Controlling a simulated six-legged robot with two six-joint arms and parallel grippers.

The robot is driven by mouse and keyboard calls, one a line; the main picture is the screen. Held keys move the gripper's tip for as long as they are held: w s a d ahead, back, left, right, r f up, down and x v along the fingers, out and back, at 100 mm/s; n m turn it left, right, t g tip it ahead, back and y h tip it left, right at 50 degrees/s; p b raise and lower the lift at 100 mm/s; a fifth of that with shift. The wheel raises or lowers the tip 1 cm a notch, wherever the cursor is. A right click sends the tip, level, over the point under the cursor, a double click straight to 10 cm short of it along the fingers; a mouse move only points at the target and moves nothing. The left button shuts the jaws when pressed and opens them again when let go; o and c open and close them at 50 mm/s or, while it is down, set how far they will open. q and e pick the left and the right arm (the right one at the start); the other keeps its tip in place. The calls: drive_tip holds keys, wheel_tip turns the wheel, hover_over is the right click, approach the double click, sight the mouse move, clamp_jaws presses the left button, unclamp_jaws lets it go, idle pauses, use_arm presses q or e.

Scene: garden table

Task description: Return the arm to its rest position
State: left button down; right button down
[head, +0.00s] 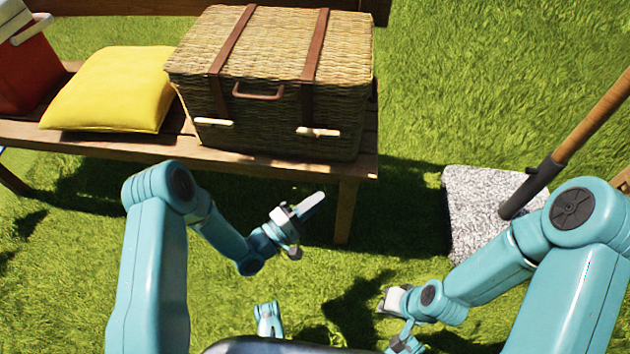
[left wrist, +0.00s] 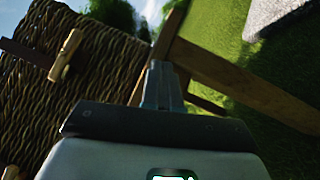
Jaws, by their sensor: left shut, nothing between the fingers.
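My left gripper (head: 311,206) is shut and empty in the head view. It is held in the air over the grass, in front of the bench and below the wicker basket's front. It also shows in the left wrist view (left wrist: 161,85), its fingers together and pointing toward the bench. My right gripper (head: 391,301) is low at the bottom right of the head view, over the grass. It is small and turned away there, so its fingers cannot be made out. Both of my teal arms are bent at the elbow.
A wicker basket (head: 275,70) with leather straps and a yellow cushion (head: 110,88) sit on a wooden bench (head: 90,143). A red cooler (head: 25,70) is at the far left. A speckled stone base (head: 475,205) holds a wooden pole (head: 590,120) at right.

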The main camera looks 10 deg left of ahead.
use_arm(q)
drive_tip(key=shift+s+f, duration=0.35)
use_arm(e)
drive_tip(key=shift+s+r, duration=0.1)
